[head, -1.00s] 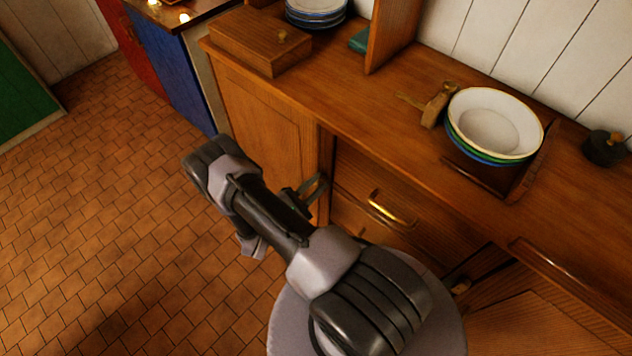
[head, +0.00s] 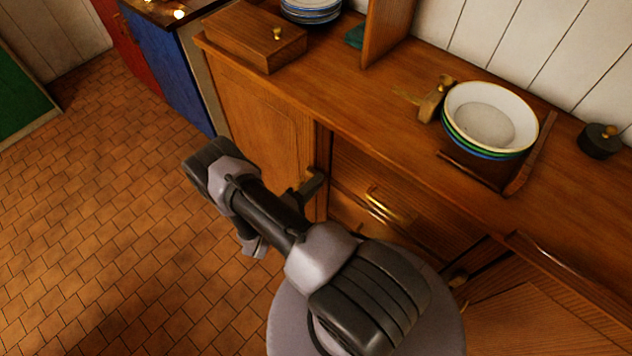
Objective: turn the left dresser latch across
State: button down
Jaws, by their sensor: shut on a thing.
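The wooden dresser (head: 262,130) has a left cupboard door at the left of the head view. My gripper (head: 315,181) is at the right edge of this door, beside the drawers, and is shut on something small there. This place fits the left latch, but the fingers and my arm hide it, so its angle cannot be told.
A drawer with a brass handle (head: 385,205) is just right of my gripper. On the dresser top are a wooden box (head: 250,38), stacked bowls (head: 490,118), and a dark lidded pot (head: 600,141). Tiled floor (head: 110,220) at left is clear.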

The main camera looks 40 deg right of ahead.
jog(key=shift+f+m, duration=0.1)
jog(key=shift+m, duration=0.3)
dwell(0.3)
jog(key=c, duration=1.2)
grip_release()
jog(key=shift+c, duration=0.2)
jog(key=s+a+p, duration=0.1)
jog(key=a+p, duration=0.2)
jog(key=a, duration=1.4)
jog(key=shift+s+a, duration=0.2)
